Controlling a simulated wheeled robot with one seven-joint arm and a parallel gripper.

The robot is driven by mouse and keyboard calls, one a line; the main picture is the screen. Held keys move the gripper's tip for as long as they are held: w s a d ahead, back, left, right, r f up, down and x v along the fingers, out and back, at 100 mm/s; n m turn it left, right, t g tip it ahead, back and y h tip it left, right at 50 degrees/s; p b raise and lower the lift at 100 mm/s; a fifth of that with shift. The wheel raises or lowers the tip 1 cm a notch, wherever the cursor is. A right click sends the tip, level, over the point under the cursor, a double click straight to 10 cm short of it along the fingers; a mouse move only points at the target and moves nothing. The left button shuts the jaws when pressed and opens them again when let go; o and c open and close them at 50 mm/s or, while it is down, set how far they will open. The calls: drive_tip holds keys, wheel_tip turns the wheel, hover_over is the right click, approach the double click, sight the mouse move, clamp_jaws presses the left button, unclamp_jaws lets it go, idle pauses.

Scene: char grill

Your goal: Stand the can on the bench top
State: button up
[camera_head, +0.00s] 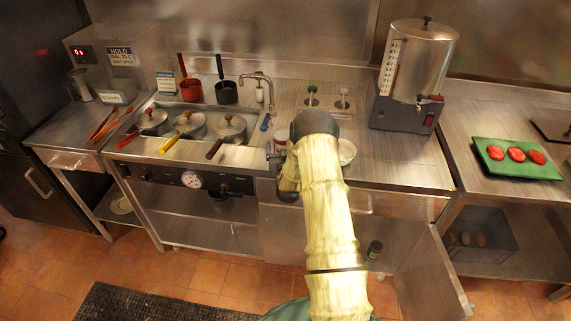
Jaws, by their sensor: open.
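A small dark can (375,250) with a pale top or label stands low in the open cabinet under the bench, right of my arm. The steel bench top (395,172) runs above that cabinet. My gripper (273,157) is over the bench's left part, near the sink edge, up and to the left of the can and well apart from it. It is open; my arm and wrist hide much of it, and I see nothing held in it.
The cabinet door (433,277) hangs open at the right. A drinks dispenser (415,75) stands at the back right. Lidded pans (190,124) fill the left. Bench right of the bowl is clear.

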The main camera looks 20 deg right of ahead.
drive_tip(key=b+v, duration=0.2)
drive_tip(key=v, duration=0.8)
idle(0.3)
drive_tip(key=s+a+r+n+g+y, duration=0.1)
drive_tip(key=s+a+r+g+y, duration=0.2)
drive_tip(key=a, duration=0.2)
drive_tip(key=s+a+r+n+g+y, duration=0.2)
drive_tip(key=s+a+g, duration=0.15)
drive_tip(key=a, duration=0.25)
drive_tip(key=s+a+r+g, duration=0.1)
drive_tip(key=s+a+g, duration=0.1)
drive_tip(key=s, duration=0.4)
drive_tip(key=s+a+r+g+y, duration=0.1)
drive_tip(key=s+r+g, duration=0.1)
drive_tip(key=s, duration=0.5)
drive_tip(key=s+a+r+n+g, duration=0.1)
drive_tip(key=s+a+g, duration=0.1)
drive_tip(key=s, duration=0.4)
drive_tip(key=shift+s+a+r+g, duration=0.35)
drive_tip(key=shift+s+g, duration=0.05)
drive_tip(key=shift+g, duration=0.45)
